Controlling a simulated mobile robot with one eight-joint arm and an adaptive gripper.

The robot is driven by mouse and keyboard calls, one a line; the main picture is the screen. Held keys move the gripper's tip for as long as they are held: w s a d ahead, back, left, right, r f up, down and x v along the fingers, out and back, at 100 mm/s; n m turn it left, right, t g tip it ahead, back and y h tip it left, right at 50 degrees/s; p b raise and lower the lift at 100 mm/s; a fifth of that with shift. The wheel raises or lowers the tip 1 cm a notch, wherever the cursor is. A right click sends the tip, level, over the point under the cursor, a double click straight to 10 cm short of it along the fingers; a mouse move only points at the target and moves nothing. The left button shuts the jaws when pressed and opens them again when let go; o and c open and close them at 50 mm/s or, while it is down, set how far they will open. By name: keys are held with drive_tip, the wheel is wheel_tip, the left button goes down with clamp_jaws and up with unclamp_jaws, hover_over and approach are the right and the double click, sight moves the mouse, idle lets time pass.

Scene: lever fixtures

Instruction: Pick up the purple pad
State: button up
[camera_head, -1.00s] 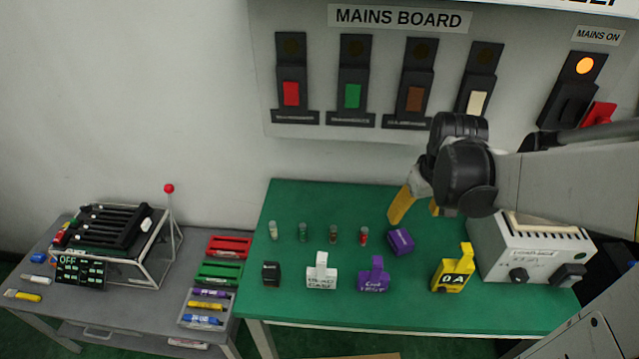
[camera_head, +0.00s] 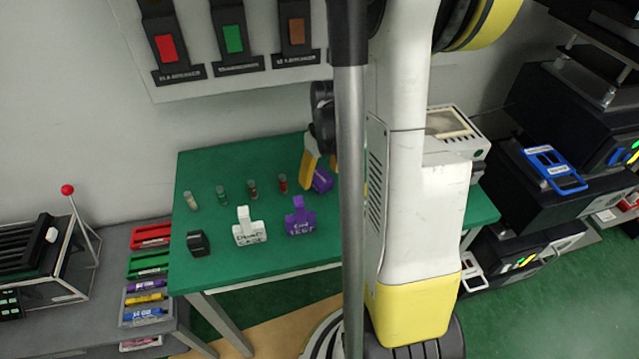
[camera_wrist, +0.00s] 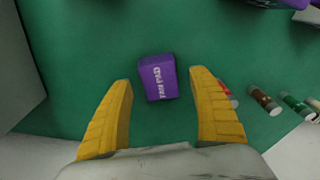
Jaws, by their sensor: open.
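The purple pad (camera_wrist: 157,78) is a small purple block with white lettering. It lies on the green table top (camera_wrist: 85,60) in the wrist view, between and just beyond my two yellow fingertips. My gripper (camera_wrist: 162,105) is open and empty, with green surface showing on both sides of the pad. In the head view the pad (camera_head: 322,180) sits right beside my gripper (camera_head: 320,172), partly hidden by it and by my arm.
Several small cylinders, one being red-topped (camera_head: 283,184), stand left of the pad. A purple tag block (camera_head: 300,218), a white one (camera_head: 249,228) and a black block (camera_head: 198,243) stand nearer the front edge. A grey instrument box (camera_head: 455,130) stands right.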

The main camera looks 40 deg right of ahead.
sight(320, 177)
drive_tip(key=f, duration=0.3)
drive_tip(key=shift+w+b, duration=0.2)
drive_tip(key=shift+b, duration=0.15)
drive_tip(key=shift+r, duration=0.15)
drive_tip(key=c, duration=1.1)
drive_tip(key=shift+c, duration=0.2)
wheel_tip(320, 177, up, 10)
drive_tip(key=p, duration=0.4)
